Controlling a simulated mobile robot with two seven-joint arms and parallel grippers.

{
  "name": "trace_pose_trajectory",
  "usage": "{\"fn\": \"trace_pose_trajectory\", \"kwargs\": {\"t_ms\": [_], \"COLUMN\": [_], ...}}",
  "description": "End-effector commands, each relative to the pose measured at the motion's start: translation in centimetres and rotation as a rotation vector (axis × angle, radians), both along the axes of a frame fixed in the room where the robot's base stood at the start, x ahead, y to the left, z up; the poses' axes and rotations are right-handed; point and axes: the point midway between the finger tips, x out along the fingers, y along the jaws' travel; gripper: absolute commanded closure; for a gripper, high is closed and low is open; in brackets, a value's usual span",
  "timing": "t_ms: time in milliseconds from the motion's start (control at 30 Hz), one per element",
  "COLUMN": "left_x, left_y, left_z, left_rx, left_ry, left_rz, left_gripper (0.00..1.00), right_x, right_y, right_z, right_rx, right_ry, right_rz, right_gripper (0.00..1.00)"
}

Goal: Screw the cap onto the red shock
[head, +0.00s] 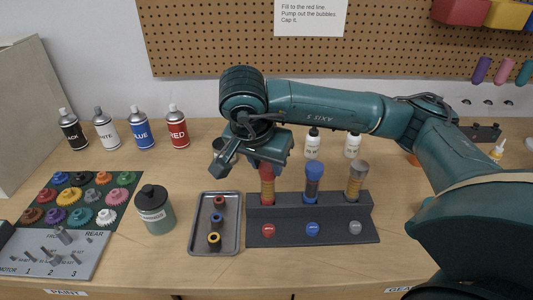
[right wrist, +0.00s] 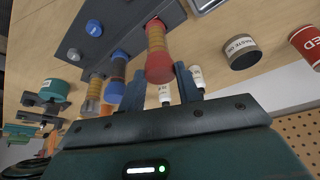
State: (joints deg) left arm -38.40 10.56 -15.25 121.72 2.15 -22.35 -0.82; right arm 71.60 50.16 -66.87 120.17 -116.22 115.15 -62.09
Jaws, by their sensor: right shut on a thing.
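The red shock (head: 267,190) stands upright in the dark stand (head: 372,240), at the left of a row of three. Its wider red top (right wrist: 160,70) lies between the fingers of my right gripper (right wrist: 160,82) in the right wrist view. The right gripper (head: 267,162) is over this top in the head view and is shut on it; the hand hides part of the contact. A round red cap (head: 268,230) sits on the stand's front, below the red shock. My left gripper is not in view.
The blue shock (head: 313,185) and the grey-topped shock (head: 356,182) stand close on the right. A blue cap (head: 312,229) and grey cap (head: 355,228) sit before them. A tray (head: 232,245) with rings is on the left. Bottles stand behind the shocks.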

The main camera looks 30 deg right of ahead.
Motion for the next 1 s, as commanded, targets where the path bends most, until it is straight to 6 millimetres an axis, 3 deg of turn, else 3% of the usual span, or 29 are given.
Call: {"fn": "trace_pose_trajectory", "kwargs": {"t_ms": [433, 733, 1000], "left_x": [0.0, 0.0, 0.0], "left_y": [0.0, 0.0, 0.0], "left_z": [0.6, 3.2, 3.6], "left_rx": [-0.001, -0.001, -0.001], "left_ry": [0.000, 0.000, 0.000], "left_rz": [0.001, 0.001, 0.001], "left_gripper": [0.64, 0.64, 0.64], "right_x": [0.1, 0.4, 0.4], "right_y": [0.0, 0.1, 0.2], "right_z": [0.2, 0.4, 0.0], "right_rx": [-0.001, -0.001, 0.000], "right_ry": [-0.001, -0.001, -0.003], "right_rz": [-0.042, -0.278, -0.387], "right_gripper": [0.88, 0.88, 0.88]}}
